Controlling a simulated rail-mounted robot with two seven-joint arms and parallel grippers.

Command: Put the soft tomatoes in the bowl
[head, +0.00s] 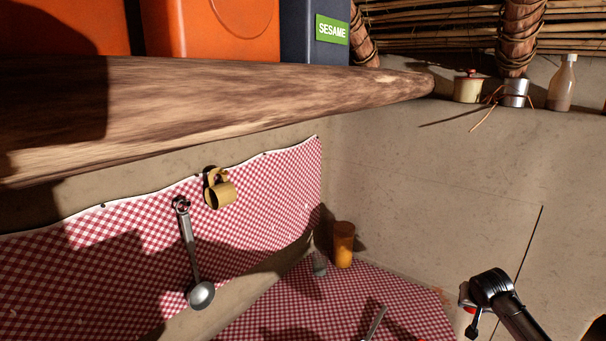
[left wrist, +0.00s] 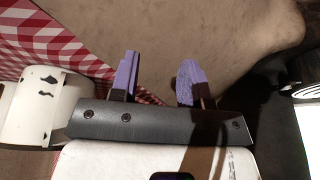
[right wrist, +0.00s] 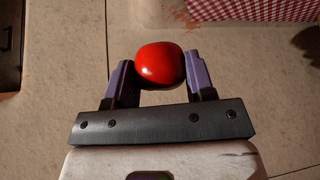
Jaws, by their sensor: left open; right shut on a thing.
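In the right wrist view my right gripper (right wrist: 160,70) is shut on a smooth red tomato (right wrist: 160,62), held between its two purple fingers. In the head view my right arm comes in at the lower right, with a small bit of red at its end. My left gripper (left wrist: 157,68) is open and empty in the left wrist view, above a plain brown surface. The left gripper does not show in the head view. No bowl can be made out in any view. How soft the tomato is cannot be told.
A red-checked cloth (head: 340,310) covers the low surface, with an orange cup (head: 343,244) at its back corner. A thick wooden shelf (head: 230,105) juts overhead. A chipped white vessel (left wrist: 30,108) stands beside my left gripper.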

